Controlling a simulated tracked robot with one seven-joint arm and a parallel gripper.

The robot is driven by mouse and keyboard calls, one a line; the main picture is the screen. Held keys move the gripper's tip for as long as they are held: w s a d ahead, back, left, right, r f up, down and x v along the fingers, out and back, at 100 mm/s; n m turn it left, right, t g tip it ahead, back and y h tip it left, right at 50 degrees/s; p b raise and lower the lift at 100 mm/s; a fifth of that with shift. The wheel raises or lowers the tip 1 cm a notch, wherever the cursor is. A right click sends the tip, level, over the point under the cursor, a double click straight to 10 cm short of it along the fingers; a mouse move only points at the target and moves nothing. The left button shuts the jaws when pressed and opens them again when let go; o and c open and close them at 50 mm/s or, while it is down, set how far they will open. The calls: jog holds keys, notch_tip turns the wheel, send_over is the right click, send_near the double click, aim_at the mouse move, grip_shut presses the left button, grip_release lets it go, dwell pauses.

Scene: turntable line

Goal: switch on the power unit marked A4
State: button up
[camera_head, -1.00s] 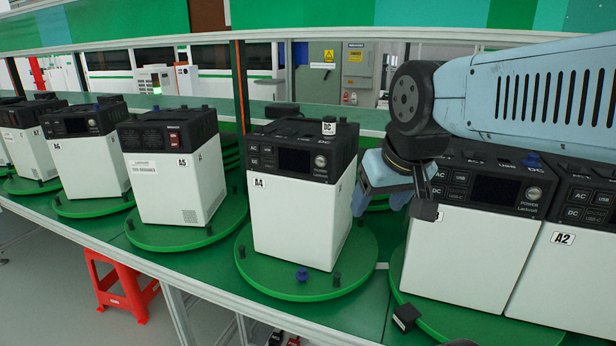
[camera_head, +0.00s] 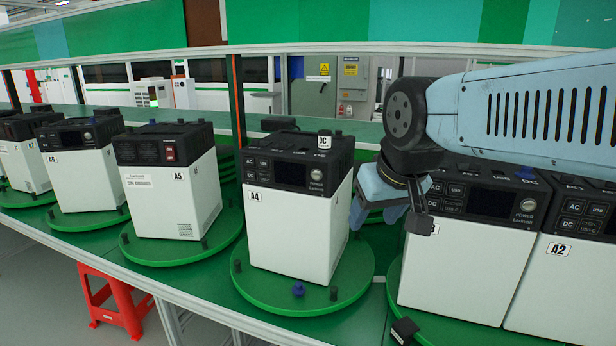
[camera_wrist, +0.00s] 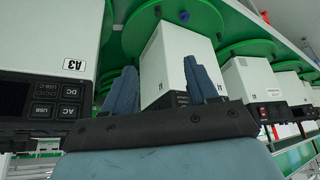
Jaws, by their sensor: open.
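The power unit marked A4 (camera_head: 290,236) is a white box with a black top. It stands upright on a round green turntable (camera_head: 245,288) in mid-picture. Its front panel has AC and DC buttons at the left, a dark screen (camera_head: 290,175) and a round silver power button (camera_head: 316,175) at the right. My gripper (camera_head: 393,214) is open and empty, to the right of A4 and apart from the power button. In the wrist view, A4's white body (camera_wrist: 162,55) shows between and beyond my open fingers (camera_wrist: 160,75); its power button is hidden there.
A unit marked A3 (camera_wrist: 75,35) and a unit marked A2 (camera_head: 562,270) stand close on the right. Unit A5 (camera_head: 178,195) is on the left. Blue and black pegs (camera_head: 298,289) stand on A4's turntable.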

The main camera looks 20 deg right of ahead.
grip_shut()
dwell(0.3)
dwell(1.1)
